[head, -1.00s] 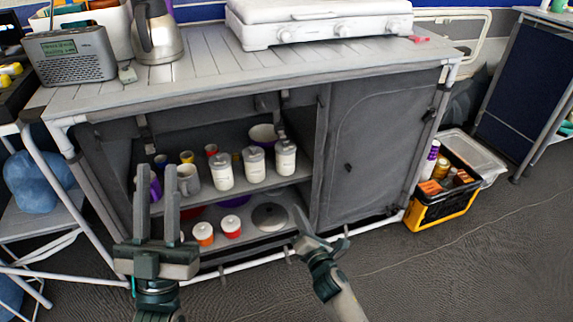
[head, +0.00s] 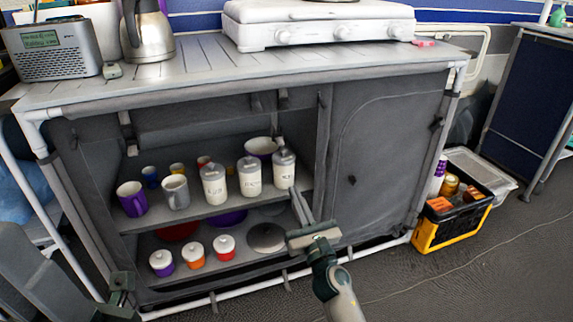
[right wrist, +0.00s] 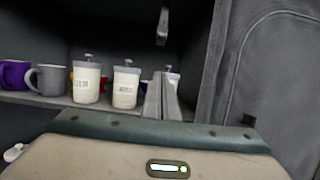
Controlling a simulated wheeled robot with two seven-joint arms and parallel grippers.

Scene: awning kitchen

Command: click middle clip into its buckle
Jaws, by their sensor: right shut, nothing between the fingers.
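A dark strap with a grey clip end (head: 280,140) hangs from the top of the open cupboard compartment, near its right side. It also shows in the right wrist view as a hanging clip (right wrist: 163,27), above and apart from my fingertips. Small dark fittings (head: 256,103) sit on the upper edge; I cannot tell which is the buckle. Another strap (head: 127,133) hangs at the left. My right gripper (head: 298,196) is shut and empty, pointing up in front of the shelf's right end. My left gripper shows only partly at the lower left (head: 118,298); its jaw state is unclear.
White lidded canisters (head: 248,178) and mugs (head: 174,192) stand on the shelf close behind the right gripper. Small jars (head: 194,254) stand below. The closed door panel (head: 388,150) is at right. A yellow-black crate (head: 440,235) stands on the floor.

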